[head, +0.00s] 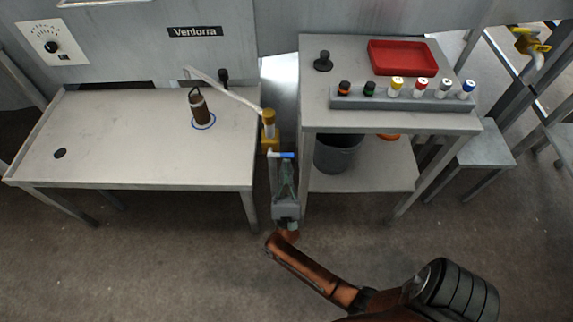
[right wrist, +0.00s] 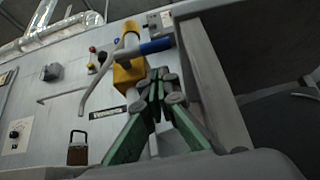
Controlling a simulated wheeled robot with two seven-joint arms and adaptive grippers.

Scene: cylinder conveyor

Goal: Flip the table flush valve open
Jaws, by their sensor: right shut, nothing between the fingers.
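The table flush valve is a yellow body (head: 270,138) with a blue lever (head: 283,155) at the right edge of the left table. The lever points right, toward the right table. A pale spout pipe (head: 225,88) runs from the valve over the left table. In the right wrist view, the yellow body (right wrist: 128,74) and blue lever (right wrist: 157,46) are just beyond the fingertips. My right gripper (head: 284,166) is shut and empty, pointing up just below the lever. Its green fingers (right wrist: 158,88) meet at the tips. I cannot tell whether they touch the valve. My left gripper is not in view.
A brown cylinder (head: 201,108) stands on a blue ring on the left table (head: 120,135). The right table (head: 345,75) has a red tray (head: 402,58) and a rack (head: 350,102) of capped cylinders. My right gripper is in the narrow gap between the tables.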

